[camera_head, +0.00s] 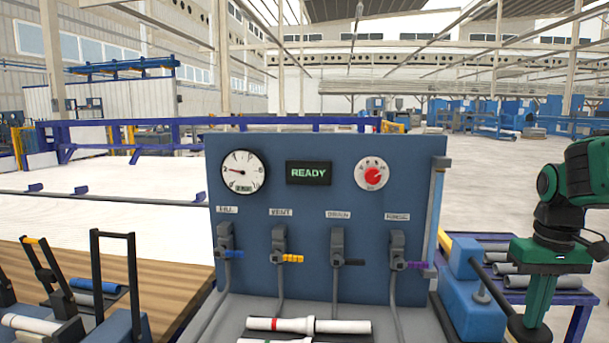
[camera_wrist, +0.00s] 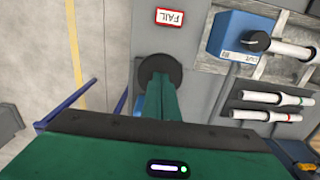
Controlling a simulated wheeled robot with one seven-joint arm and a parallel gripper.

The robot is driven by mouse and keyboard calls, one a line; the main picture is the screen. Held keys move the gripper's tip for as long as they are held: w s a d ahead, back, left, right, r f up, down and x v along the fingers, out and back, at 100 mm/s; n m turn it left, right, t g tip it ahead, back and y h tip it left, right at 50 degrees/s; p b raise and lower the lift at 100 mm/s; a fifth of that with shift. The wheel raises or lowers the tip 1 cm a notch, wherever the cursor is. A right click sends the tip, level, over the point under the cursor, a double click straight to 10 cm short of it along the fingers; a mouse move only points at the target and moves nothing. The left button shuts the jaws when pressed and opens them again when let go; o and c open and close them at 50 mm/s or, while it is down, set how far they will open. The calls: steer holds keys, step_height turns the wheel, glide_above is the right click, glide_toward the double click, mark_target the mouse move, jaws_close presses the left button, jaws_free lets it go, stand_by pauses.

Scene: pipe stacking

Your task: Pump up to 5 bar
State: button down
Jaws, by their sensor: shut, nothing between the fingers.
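The pressure gauge (camera_head: 244,173) is on the upper left of the blue panel. Its needle points left, close to a mark that looks like 2. My gripper (camera_head: 539,308) is at the right of the head view, shut and pointing down. A dark round knob or pad (camera_head: 524,331) is just below its fingertips; it also shows as a black disc in the wrist view (camera_wrist: 158,68) behind the fingers. Whether the fingers touch it I cannot tell. A display (camera_head: 308,173) reads READY. A red dial (camera_head: 372,174) is right of it.
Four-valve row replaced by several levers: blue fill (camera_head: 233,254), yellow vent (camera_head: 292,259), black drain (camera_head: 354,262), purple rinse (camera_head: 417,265). White pipes (camera_head: 340,327) lie before the panel. A blue clamp block (camera_head: 470,312) stands between panel and gripper.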

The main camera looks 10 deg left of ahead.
mark_target(527, 335)
steer(key=shift+w+f, duration=0.2)
steer(key=shift+f, duration=2.6)
steer(key=shift+s+r, duration=0.2)
steer(key=shift+r, duration=2)
steer(key=shift+s+r, duration=0.2)
steer(key=shift+r, duration=2)
steer(key=shift+f, duration=0.15)
steer(key=shift+w+f, duration=0.15)
steer(key=shift+f, duration=2)
steer(key=shift+w+f, duration=0.15)
steer(key=shift+f, duration=2)
steer(key=r, duration=0.8)
steer(key=shift+s, duration=0.3)
steer(key=shift+r, duration=0.45)
steer(key=shift+f, duration=0.1)
